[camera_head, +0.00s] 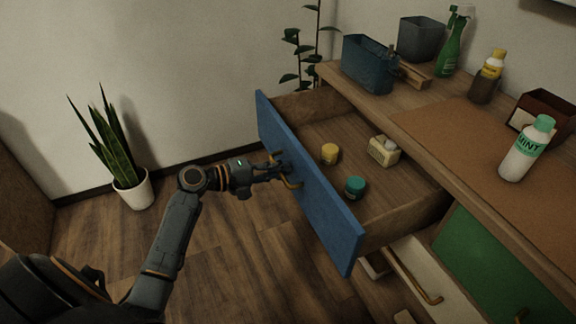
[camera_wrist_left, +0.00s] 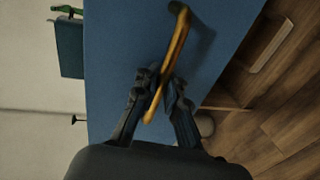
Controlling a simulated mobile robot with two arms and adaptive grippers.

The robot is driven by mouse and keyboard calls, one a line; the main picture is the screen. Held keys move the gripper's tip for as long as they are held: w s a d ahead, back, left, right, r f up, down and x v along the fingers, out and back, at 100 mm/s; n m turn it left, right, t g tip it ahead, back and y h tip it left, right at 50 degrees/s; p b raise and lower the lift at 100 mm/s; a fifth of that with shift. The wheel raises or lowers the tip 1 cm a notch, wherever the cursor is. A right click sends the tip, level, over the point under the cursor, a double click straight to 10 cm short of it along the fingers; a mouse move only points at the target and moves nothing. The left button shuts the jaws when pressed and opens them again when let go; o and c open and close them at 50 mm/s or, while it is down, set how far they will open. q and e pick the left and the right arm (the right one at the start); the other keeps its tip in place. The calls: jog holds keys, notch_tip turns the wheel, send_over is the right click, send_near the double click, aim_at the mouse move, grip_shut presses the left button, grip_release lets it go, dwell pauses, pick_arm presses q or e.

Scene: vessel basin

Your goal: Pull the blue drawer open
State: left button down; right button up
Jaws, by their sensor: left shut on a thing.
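The blue drawer (camera_head: 318,205) stands pulled well out of the wooden cabinet, with its inside in view. Its brass handle (camera_head: 291,184) is on the blue front. My left gripper (camera_head: 281,171) reaches the front from the left and is shut on the handle. In the left wrist view the fingers (camera_wrist_left: 164,88) close around the brass bar (camera_wrist_left: 176,55), in front of the blue panel (camera_wrist_left: 130,40). Inside the drawer are a yellow-lidded jar (camera_head: 330,153), a teal-lidded jar (camera_head: 355,187) and a small pale box (camera_head: 384,151). My right gripper is not in view.
A white drawer (camera_head: 415,270) below is partly out. A potted plant (camera_head: 131,190) stands left on open floor.

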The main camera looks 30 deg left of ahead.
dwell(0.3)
pick_arm(q)
jog(key=c, duration=1.7)
grip_release()
jog(key=shift+s+a, duration=0.1)
jog(key=shift+a, duration=0.05)
jog(key=v, duration=1.1)
jog(key=shift+s+a+r, duration=0.1)
jog(key=shift+s+a, duration=0.15)
jog(key=shift+s, duration=0.1)
